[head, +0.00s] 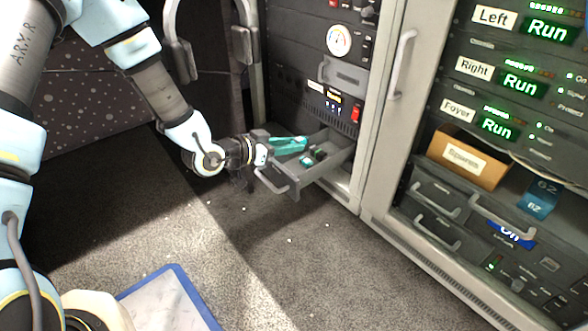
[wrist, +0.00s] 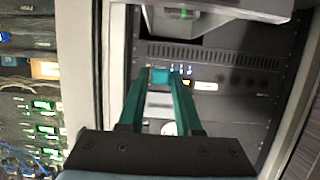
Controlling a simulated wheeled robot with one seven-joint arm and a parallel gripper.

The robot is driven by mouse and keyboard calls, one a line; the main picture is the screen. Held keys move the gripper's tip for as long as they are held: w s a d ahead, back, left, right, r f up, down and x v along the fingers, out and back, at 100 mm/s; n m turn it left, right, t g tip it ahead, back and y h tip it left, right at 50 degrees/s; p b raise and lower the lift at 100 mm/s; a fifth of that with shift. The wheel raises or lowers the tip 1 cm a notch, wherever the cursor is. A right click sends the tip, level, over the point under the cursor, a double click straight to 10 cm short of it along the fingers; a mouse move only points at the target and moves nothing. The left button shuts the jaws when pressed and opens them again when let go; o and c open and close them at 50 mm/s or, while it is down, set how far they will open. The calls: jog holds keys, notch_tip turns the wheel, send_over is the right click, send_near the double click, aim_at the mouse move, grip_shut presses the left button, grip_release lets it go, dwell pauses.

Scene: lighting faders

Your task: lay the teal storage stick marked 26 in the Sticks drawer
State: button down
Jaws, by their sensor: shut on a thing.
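My gripper (head: 303,143) has long teal fingers and reaches over the open grey drawer (head: 292,186) low in the left rack. In the wrist view, my gripper (wrist: 161,78) is shut on a small teal stick (wrist: 160,75) between its fingertips. Its marking cannot be read. In the head view, small teal and dark green pieces show below the fingertips, over or in the drawer; I cannot tell which is the held stick. The drawer's label is not readable.
The right rack has a Spares box (head: 467,158) and a blue item marked 62 (head: 540,198) on its shelf. A grey cabinet door frame (head: 385,130) stands beside the drawer. A blue-edged board (head: 165,302) lies in front; the carpet between is mostly clear, with small white specks.

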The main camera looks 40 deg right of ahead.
notch_tip(320, 180, down, 6)
jog(key=b, duration=0.3)
jog(key=shift+f, duration=0.1)
jog(key=shift+f+b, duration=0.3)
jog(key=shift+f, duration=0.25)
